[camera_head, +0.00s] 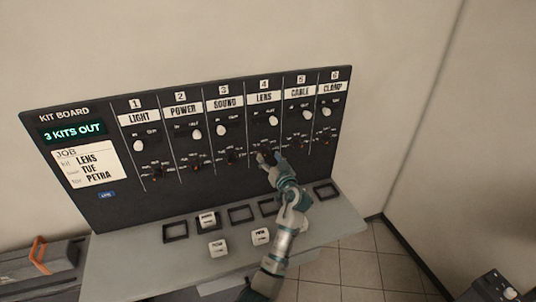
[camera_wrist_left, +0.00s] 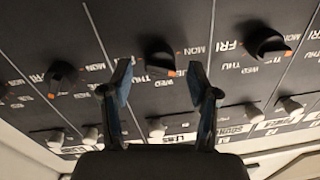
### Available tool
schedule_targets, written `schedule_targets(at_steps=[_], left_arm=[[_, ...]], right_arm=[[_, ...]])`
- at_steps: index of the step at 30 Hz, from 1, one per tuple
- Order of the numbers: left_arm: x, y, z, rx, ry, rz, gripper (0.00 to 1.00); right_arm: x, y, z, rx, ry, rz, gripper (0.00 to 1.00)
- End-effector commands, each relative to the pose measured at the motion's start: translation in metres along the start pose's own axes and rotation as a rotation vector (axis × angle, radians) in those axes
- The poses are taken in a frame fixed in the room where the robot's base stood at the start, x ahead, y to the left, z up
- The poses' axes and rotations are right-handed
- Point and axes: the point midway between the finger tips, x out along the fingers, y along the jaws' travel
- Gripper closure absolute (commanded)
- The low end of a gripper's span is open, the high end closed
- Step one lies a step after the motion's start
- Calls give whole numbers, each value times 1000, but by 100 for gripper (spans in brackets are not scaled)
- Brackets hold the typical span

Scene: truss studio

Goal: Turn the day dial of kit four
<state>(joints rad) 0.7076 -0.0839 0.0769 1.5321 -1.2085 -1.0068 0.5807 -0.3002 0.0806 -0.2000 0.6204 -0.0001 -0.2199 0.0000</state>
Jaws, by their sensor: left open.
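The kit board (camera_head: 105,207) stands upright with columns one to six. Kit four is the LENS column (camera_head: 264,97), with a white knob (camera_head: 272,121) set to the right, under OUT. Its day dial is mostly hidden by my gripper in the head view. In the wrist view the black day dial (camera_wrist_left: 157,52) lies between and beyond my left gripper's fingers, with day names around it. My left gripper (camera_head: 267,158) is open, its fingertips (camera_wrist_left: 159,75) apart on either side of the dial. I cannot tell whether they touch it. My right gripper is out of view.
The job card (camera_head: 90,165) reads LENS, TUE, PETRA; the display (camera_head: 73,132) reads 3 KITS OUT. Neighbouring dials (camera_wrist_left: 265,42) (camera_wrist_left: 60,75) flank kit four's. The grey ledge (camera_head: 130,262) below carries square frames and white name blocks (camera_head: 217,248). An orange-handled case (camera_head: 50,257) is at left.

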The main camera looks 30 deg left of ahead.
Motion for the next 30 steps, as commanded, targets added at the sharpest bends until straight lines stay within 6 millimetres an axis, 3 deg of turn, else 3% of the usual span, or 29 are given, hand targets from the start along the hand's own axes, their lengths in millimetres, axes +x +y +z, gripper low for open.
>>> schedule_targets(at_steps=[6, 13, 14, 21, 26, 30], left_arm=[[15, 0, 0, 0, 0, 0, 40], [16, 0, 1, 0, -1, 0, 40], [16, 0, 1, 0, -1, 0, 42], [16, 0, 1, 0, -1, 1, 99], [16, 0, 1, 36, 1, 0, 99], [16, 1, 1, 205, 11, -1, 99]], right_arm=[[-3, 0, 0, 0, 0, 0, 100], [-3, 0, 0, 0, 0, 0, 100], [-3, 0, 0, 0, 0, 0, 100], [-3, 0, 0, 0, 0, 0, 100], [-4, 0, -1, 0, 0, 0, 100], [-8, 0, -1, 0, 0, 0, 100]])
